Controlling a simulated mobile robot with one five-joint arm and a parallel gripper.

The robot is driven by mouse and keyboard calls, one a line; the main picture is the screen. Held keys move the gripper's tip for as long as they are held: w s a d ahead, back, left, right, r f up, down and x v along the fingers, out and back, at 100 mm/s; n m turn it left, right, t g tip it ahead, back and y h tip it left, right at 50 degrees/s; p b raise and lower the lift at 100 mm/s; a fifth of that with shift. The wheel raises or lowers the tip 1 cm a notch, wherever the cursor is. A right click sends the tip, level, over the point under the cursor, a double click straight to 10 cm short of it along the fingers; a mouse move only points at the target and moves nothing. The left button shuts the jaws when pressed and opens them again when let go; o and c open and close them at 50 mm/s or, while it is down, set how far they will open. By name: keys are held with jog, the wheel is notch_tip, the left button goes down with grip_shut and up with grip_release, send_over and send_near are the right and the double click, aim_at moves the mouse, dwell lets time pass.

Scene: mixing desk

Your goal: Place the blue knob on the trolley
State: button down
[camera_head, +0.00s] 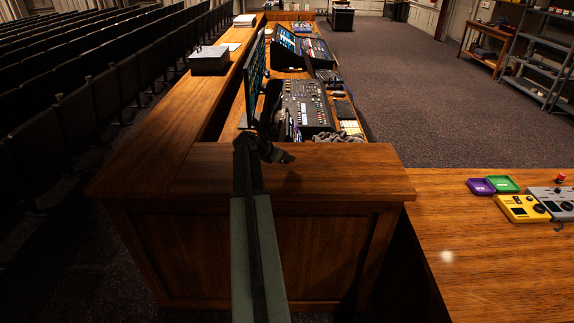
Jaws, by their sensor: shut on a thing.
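My gripper (280,154) is at the end of my dark arm, above the near end of the wooden desk (330,172). It is dark and small in this view. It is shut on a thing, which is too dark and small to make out. I cannot make out a blue knob anywhere in the view. I cannot tell for sure which piece of furniture is the trolley. A small dark stand with a pale top (342,18) is far off at the top. A wooden table on legs (484,60) is at the right back.
A mixing console (305,103) and a monitor (254,75) stand beyond my gripper. Seat rows line the left. Carpet (410,105) is clear.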

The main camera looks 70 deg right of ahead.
aim_at(287, 162)
notch_tip(287, 162, down, 4)
jog(key=b, duration=0.2)
jog(key=shift+r+b, duration=0.1)
jog(key=shift+b, duration=0.2)
jog(key=shift+r, duration=0.2)
jog(key=shift+f, duration=0.15)
jog(key=c, duration=1.2)
grip_release()
